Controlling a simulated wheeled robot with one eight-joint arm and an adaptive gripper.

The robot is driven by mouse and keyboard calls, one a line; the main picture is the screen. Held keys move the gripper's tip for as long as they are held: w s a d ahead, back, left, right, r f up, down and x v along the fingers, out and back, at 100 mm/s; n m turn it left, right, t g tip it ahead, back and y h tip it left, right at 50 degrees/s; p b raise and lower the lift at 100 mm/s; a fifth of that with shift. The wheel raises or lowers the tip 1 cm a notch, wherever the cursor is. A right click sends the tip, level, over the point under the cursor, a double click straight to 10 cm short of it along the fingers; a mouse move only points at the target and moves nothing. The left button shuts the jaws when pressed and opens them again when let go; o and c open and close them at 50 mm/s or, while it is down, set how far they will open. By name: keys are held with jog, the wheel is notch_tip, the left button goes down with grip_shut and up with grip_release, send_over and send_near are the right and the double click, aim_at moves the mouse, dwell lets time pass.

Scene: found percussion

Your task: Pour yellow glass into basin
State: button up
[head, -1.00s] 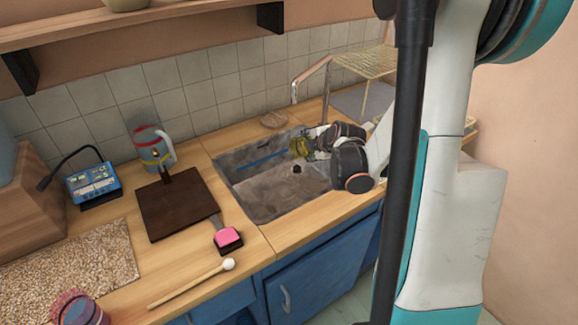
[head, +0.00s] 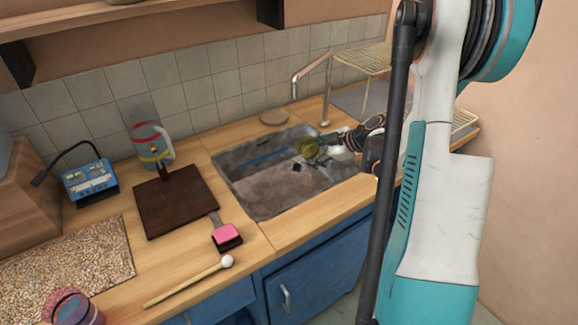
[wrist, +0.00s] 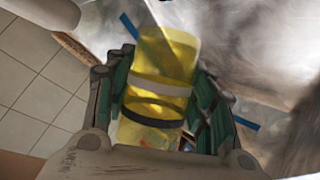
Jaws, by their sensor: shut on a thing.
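The yellow glass (head: 309,147) is see-through and sits over the right part of the grey basin (head: 265,192). Its round end faces the head camera, so it looks tilted. My gripper (head: 326,147) is shut on it from the right. In the wrist view the yellow glass (wrist: 162,65) lies between the green-padded fingers of my gripper (wrist: 162,100), with a pale band and a dark band around it. A small orange patch shows near its lower end; I cannot tell what it is. A small dark piece (head: 297,167) shows in the basin below the glass.
A blue strip (head: 262,159) lies in the basin. The faucet (head: 296,88) and wire rack (head: 362,59) stand behind. Left are a striped mug (head: 152,144), dark board (head: 177,203), pink-topped block (head: 226,235), mallet (head: 190,281) and blue device (head: 91,182).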

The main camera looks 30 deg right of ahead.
jog(key=shift+d+f, duration=0.25)
jog(key=shift+d, duration=0.15)
jog(key=r+y, duration=0.1)
jog(key=d+r+m+y, duration=0.1)
jog(key=r, duration=0.1)
jog(key=r+m+y, duration=0.1)
jog(key=shift+w+d+r, duration=0.15)
jog(key=shift+d+r, duration=0.25)
jog(key=shift+d+r+m+t+y, duration=0.25)
jog(key=shift+r+m+t+y, duration=0.15)
jog(key=shift+r+m+y, duration=0.4)
